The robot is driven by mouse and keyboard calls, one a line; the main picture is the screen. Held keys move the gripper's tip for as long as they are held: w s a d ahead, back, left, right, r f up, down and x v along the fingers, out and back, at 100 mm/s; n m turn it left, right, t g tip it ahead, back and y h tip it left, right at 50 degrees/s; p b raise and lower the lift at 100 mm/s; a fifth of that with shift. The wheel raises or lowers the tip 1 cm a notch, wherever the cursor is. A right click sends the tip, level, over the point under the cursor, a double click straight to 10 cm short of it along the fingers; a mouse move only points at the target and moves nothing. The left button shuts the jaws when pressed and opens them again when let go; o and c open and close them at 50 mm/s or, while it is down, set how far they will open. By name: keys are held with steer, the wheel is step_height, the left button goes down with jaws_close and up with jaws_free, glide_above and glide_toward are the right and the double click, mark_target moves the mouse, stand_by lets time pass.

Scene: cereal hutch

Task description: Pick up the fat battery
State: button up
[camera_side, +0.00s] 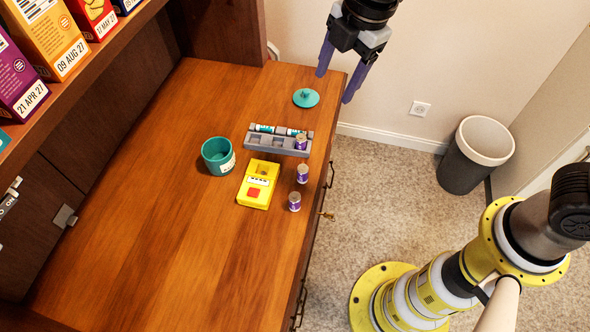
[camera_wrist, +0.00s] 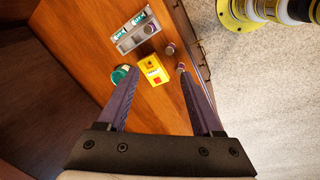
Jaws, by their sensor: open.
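Three short, wide batteries with purple sides and pale tops are in the side view. One (camera_side: 301,142) stands at the right end of the grey tray (camera_side: 252,143); whether it is inside a slot is hard to tell. Another (camera_side: 303,174) stands on the wooden top right of the yellow device, and the third (camera_side: 294,202) stands closer to the camera. In the wrist view, one battery (camera_wrist: 170,49) shows by the tray and another (camera_wrist: 181,67) is at the right fingertip's edge in the picture. My gripper (camera_side: 333,88) is open, empty and high above the far right edge of the top.
A yellow device (camera_side: 254,192) with a red button lies beside a teal cup (camera_side: 216,158). A teal lid (camera_side: 306,98) lies beyond the tray, which holds slimmer teal-and-white batteries (camera_side: 264,129). Cereal boxes (camera_side: 50,40) fill the shelf at left. The wood's near left is clear.

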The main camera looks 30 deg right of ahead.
steer(key=a+f+n+g, duration=0.1)
steer(key=a+f+n, duration=0.1)
steer(key=a+f, duration=0.5)
steer(key=n+g+h, duration=0.1)
glide_toward(295, 196)
step_height(295, 196, down, 4)
steer(key=shift+f, duration=0.25)
steer(key=shift+a+f, duration=0.15)
steer(key=shift+f, duration=2.8)
jaws_close()
